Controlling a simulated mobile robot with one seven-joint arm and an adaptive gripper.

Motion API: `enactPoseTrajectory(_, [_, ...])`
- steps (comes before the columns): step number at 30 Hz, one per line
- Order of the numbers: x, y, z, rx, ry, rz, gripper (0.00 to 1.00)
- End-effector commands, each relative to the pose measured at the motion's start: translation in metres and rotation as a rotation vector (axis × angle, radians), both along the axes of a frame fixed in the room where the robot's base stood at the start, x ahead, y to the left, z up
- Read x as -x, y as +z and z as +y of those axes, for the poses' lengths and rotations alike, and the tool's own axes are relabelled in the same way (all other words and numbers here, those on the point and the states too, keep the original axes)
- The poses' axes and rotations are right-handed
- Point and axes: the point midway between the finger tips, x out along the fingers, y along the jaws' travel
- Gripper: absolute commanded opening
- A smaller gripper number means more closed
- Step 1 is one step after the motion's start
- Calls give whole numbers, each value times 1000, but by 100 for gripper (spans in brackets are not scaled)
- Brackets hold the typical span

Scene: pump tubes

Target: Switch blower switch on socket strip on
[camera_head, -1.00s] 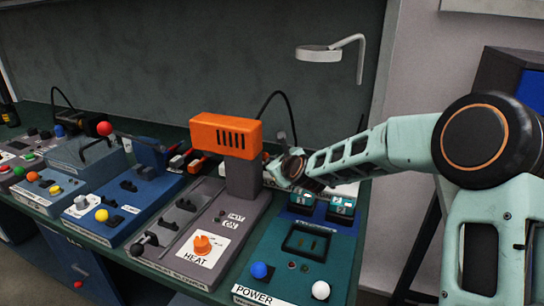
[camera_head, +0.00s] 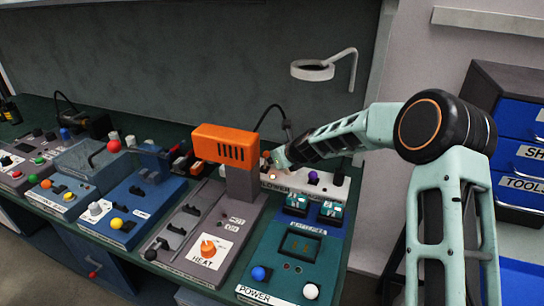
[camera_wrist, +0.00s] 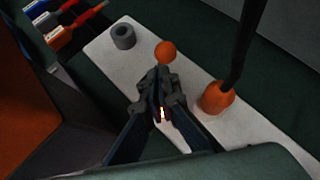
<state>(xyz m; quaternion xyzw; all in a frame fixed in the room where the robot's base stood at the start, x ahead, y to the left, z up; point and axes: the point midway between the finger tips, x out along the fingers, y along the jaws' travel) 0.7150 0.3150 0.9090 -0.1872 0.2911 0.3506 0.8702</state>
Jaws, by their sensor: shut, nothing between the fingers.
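The white socket strip (camera_head: 326,193) lies at the back of the bench, right of the orange blower head, and crosses the wrist view (camera_wrist: 104,50). Its left part in the head view bears a partly covered label that seems to read "BLOWER" (camera_head: 276,187). In the wrist view an orange ball knob (camera_wrist: 165,52), which looks like the blower switch, stands just beyond my fingertips. My gripper (camera_wrist: 157,84) is shut and empty over the strip; I cannot tell whether it touches the knob. In the head view my gripper (camera_head: 276,161) is partly hidden.
An orange plug (camera_wrist: 217,97) with a black cable stands right of my fingers, and a grey round socket (camera_wrist: 123,36) stands left. The orange blower head (camera_head: 225,146) rises close left of my gripper. A teal power unit (camera_head: 285,262) stands in front of the strip.

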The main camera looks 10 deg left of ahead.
Motion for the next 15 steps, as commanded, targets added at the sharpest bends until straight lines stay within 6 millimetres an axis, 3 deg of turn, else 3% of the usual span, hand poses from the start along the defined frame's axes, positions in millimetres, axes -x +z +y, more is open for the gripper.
enactPoseTrajectory(15, [0, 16, 0, 1, 0, -1, 0])
